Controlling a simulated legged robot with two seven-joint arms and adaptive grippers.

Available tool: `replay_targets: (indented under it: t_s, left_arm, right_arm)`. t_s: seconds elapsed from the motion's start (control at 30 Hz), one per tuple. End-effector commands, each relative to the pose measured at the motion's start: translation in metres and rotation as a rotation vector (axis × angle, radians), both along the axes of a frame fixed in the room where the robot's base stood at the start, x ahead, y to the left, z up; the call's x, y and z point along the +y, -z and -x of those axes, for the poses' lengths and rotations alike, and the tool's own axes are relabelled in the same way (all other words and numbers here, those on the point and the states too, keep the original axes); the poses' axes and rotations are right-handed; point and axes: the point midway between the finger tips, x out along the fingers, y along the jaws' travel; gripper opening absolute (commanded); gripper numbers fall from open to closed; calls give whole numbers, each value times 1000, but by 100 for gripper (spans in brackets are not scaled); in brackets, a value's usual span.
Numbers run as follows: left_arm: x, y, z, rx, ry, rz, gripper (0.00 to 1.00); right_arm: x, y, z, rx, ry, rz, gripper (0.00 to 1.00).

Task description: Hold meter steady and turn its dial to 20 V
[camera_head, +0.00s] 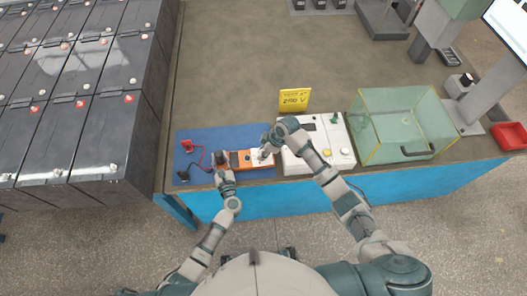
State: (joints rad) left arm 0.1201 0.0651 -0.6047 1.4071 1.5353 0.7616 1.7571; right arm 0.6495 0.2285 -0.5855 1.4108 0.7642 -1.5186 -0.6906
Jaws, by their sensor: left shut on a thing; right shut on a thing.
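The meter (257,159) lies on a blue mat (219,138) at the front of the bench. It has an orange body and a pale face. My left gripper (222,162) is shut on the meter's left end. My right gripper (266,150) is shut at the meter's right part, over its face, where the dial seems to be. The dial and its setting are hidden or too small to read. A red probe (188,146) and a black probe (184,175) lie on the mat left of the meter, with a red lead running to it.
A white device (334,146) with buttons stands right of the mat, with a yellow sign (295,99) behind it. A clear box (404,122) with yellow edges stands further right, then a red tray (510,136). Battery rows (92,129) fill the left.

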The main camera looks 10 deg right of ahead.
Motion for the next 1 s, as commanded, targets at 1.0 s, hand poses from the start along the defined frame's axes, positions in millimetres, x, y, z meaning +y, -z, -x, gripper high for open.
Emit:
replay_targets:
  t_s: [1.0]
  left_arm:
    - [0,0,0,-1,0,-1,0]
  right_arm:
    - [1,0,1,0,695,0,0]
